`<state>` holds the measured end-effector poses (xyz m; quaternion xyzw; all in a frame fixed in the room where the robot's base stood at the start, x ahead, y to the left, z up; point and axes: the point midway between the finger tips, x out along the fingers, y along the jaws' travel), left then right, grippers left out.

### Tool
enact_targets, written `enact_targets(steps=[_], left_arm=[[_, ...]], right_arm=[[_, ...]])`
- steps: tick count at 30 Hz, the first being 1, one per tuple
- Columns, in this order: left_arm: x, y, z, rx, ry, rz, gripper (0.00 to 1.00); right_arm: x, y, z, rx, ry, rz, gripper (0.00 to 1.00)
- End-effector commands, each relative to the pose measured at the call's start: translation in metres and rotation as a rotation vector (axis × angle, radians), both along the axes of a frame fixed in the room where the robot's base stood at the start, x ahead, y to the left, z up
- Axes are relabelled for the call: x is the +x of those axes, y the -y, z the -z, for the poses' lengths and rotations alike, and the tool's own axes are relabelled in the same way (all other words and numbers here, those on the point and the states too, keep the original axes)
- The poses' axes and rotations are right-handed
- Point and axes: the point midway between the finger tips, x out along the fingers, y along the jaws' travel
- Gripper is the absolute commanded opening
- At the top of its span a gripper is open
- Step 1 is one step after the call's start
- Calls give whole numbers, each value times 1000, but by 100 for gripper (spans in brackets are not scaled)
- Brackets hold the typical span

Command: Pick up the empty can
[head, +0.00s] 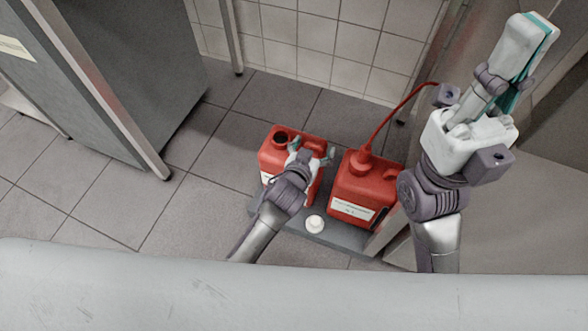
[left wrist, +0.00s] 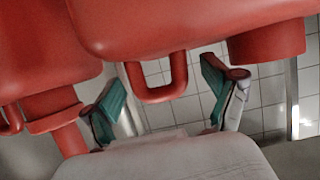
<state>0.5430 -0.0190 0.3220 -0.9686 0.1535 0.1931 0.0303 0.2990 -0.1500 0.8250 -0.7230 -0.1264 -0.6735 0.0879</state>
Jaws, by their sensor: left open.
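Two red cans stand side by side on a low grey platform. The left can (head: 275,152) has an open neck with no cap; nothing shows whether it is empty. The right can (head: 366,188) has a red hose running from its neck. My left gripper (head: 312,152) is open over the top of the left can. In the left wrist view, the left can's handle (left wrist: 160,94) lies between the spread fingers, with gaps on both sides. My right gripper (head: 525,48) is raised at the upper right, away from the cans; its jaw opening is unclear.
A white round cap (head: 315,224) lies on the platform (head: 328,238) in front of the cans. A grey metal cabinet (head: 130,80) stands at the left. Steel panels stand close on the right, and a tiled wall (head: 318,45) is behind. Floor left of the cans is clear.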

Motion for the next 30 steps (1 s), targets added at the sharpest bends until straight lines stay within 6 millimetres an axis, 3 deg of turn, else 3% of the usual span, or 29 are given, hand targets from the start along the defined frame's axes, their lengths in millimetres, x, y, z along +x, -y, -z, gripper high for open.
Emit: enact_targets(steps=[5,20,30], left_arm=[[0,0,-1,0,0,0,85],[0,0,-1,0,0,0,2],[0,0,-5,1,4,1,0]], right_arm=[[0,0,-1,0,-1,0,0],[0,0,0,0,-1,0,0],[0,0,-3,1,0,-1,0]])
